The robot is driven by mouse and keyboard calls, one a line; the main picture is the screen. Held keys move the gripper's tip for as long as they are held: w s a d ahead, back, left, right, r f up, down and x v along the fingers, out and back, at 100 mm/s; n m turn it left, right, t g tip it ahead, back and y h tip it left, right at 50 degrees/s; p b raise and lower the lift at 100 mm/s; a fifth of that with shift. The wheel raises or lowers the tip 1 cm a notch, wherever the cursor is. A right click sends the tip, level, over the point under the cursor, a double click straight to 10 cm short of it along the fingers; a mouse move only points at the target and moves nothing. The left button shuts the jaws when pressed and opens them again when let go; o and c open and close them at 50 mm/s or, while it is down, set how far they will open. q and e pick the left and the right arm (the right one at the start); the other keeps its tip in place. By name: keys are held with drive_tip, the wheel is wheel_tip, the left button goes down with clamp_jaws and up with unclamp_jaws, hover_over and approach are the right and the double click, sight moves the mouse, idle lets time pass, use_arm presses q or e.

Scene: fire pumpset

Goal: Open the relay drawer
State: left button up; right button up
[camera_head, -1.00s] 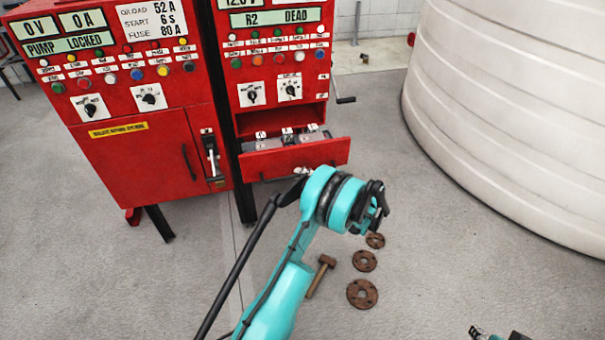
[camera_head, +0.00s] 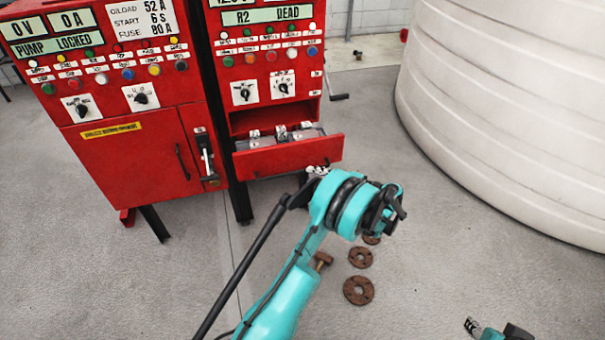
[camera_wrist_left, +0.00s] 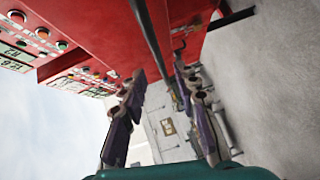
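The relay drawer (camera_head: 290,157) is the red drawer low in the right-hand red cabinet. It stands pulled out, and grey relays with white labels (camera_head: 281,132) show inside, behind its front. My left gripper (camera_wrist_left: 160,78) shows two fingers spread apart with nothing between them in the left wrist view, close to red cabinet surfaces. In the head view my left arm's wrist hides most of it; small grey parts (camera_head: 318,170) show just below the drawer's front edge. I cannot tell whether they touch it. My right gripper (camera_head: 473,325) is partly in view at the bottom right.
The left red cabinet (camera_head: 130,165) has a door with a black handle and a lever switch. A large white ribbed tank (camera_head: 510,110) stands at the right. Rusty flange rings (camera_head: 358,290) and a bolt lie on the floor. Grey floor is clear between them and the tank.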

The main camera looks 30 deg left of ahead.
use_arm(q)
drive_tip(key=d, duration=0.5)
drive_tip(key=shift+w+r, duration=0.25)
drive_tip(key=shift+r, duration=0.1)
